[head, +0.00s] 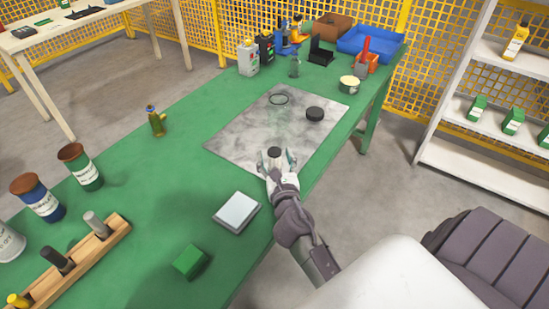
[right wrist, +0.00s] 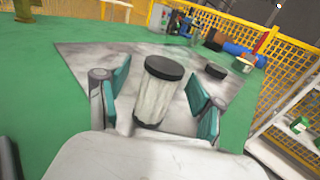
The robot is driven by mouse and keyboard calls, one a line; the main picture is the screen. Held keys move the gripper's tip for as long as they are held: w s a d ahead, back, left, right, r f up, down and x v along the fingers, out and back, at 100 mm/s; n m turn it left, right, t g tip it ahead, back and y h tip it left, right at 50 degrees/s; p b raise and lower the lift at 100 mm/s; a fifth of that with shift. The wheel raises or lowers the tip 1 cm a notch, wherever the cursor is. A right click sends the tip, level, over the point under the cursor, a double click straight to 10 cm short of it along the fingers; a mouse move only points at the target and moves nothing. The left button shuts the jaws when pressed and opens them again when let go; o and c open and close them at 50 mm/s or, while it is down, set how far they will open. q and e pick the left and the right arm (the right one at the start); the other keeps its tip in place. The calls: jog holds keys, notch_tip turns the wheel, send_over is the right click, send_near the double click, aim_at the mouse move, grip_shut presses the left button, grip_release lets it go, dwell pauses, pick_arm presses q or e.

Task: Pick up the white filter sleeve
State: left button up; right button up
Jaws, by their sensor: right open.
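The white filter sleeve (right wrist: 153,98) is a pale upright cylinder with a black top in the right wrist view. It stands on the grey mat (head: 235,140). In the head view mostly its black top (head: 274,152) shows, with its body hidden by my gripper. My right gripper (head: 277,161) is open, with the sleeve between its two teal-padded fingers (right wrist: 158,86). Gaps show on both sides of the sleeve in the right wrist view. My left gripper is not in view.
A pale, flat-topped box (head: 237,212) and a green block (head: 190,262) lie nearer on the green table (head: 150,210). Bottles, a blue bin (head: 370,43) and a tin (head: 349,84) stand at the far end.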

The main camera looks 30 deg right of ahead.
jog(key=shift+w+d, duration=0.15)
jog(key=shift+w, duration=0.2)
jog(key=shift+c, duration=0.3)
jog(key=c, duration=1.1)
